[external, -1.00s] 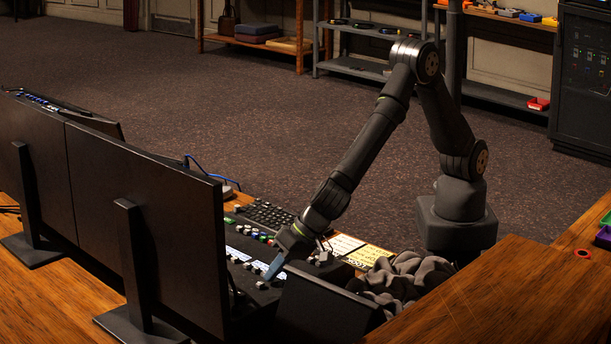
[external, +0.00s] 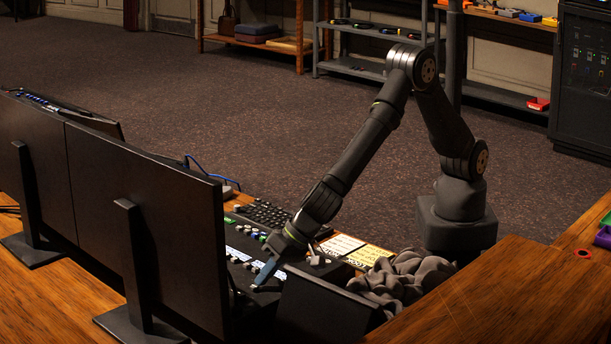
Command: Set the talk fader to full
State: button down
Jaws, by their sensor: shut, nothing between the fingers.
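The mixing desk (external: 240,262) lies behind the right-hand monitor, with rows of coloured buttons and pale label strips. My gripper (external: 262,278) is shut and empty, its bluish fingers pointing down and left at the desk's near part. The fingertips are low over the desk surface; I cannot tell whether they touch a fader. The talk fader cannot be picked out at this size, and part of the desk is hidden by the monitor and my gripper.
Two monitors (external: 150,225) stand at the left, close to my gripper. A dark angled box (external: 325,308) stands just right of the fingers. A crumpled grey cloth (external: 408,278) and paper sheets (external: 342,246) lie near my base.

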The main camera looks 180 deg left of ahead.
jog(key=shift+s+a, duration=1.3)
jog(key=w+v, duration=0.1)
jog(key=v, duration=0.9)
jog(key=t, duration=0.4)
send_near(280, 278)
jog(key=shift+w+f+y, duration=0.15)
jog(key=shift+w+y, duration=0.15)
jog(key=shift+w, duration=0.55)
jog(key=s+t+h, duration=0.1)
jog(key=s+t, duration=0.1)
jog(key=s, duration=0.1)
jog(key=shift+a+m+t, duration=0.15)
jog(key=shift+m+t, duration=0.25)
jog(key=shift+s+r+t+h, duration=0.3)
jog(key=shift+s+r+t, duration=0.1)
jog(key=shift+s, duration=0.2)
jog(key=x, duration=1)
jog(key=shift+w, duration=0.1)
